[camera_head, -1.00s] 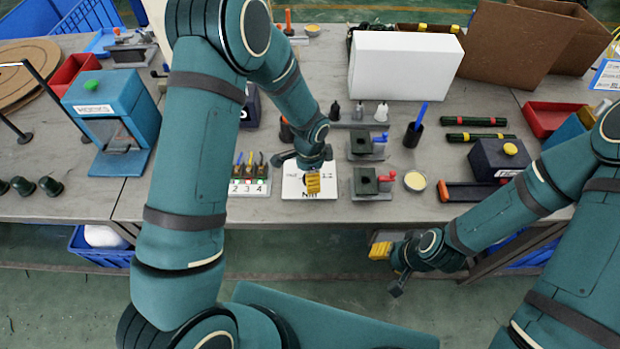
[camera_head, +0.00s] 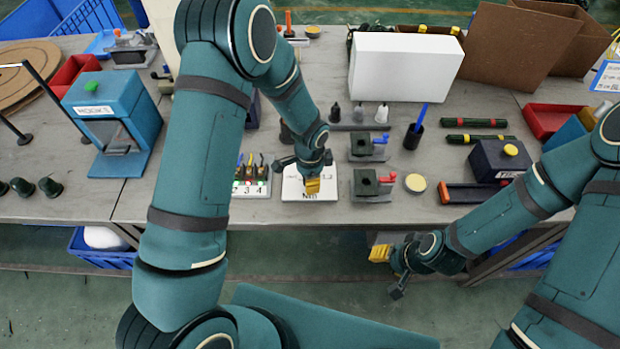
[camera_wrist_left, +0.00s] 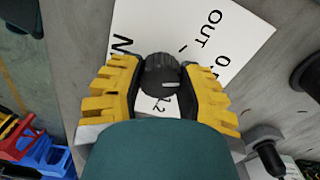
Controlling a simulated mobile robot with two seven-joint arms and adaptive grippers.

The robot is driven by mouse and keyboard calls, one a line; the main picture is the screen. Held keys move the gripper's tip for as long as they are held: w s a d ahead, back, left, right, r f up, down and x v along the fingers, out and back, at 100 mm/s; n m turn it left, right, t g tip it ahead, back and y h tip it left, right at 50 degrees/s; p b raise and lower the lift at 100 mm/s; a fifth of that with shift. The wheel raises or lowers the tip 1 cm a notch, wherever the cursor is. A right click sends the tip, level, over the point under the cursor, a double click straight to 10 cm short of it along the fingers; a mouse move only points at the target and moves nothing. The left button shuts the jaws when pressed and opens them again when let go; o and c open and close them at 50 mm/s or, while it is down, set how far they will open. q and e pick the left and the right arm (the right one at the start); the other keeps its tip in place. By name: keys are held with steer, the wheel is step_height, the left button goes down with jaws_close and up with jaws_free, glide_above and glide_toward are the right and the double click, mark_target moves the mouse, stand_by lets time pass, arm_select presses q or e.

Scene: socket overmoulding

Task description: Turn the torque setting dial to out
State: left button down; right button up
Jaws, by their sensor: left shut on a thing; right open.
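The torque setting dial is a black round knob (camera_wrist_left: 162,75) on a white plate (camera_head: 293,184) at the table's front edge. In the left wrist view the plate shows "OUT" above and right of the knob, with other partly hidden labels around it. A short pale mark lies on the knob's right half, pointing roughly right, not at "OUT". My left gripper (camera_head: 313,187) has its yellow fingers on both sides of the knob, shut on it; they also show in the left wrist view (camera_wrist_left: 160,88). My right gripper (camera_head: 380,254) is open and empty, in front of the table.
A stand with several coloured-handled tools (camera_head: 250,181) is left of the plate. Two dark blocks, one with a red lever (camera_head: 386,179), stand to its right, beside a round yellow-topped tin (camera_head: 415,182). A large white box (camera_head: 405,66) stands behind.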

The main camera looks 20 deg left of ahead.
arm_select(q)
steer(key=n+b, duration=0.1)
steer(key=n, duration=0.7)
steer(key=shift+n+b, duration=0.3)
steer(key=shift+b, duration=0.1)
stand_by(0.5)
steer(key=c, duration=0.5)
jaws_free()
steer(key=shift+w, duration=0.1)
step_height(320, 180, up, 12)
steer(key=shift+r, duration=0.1)
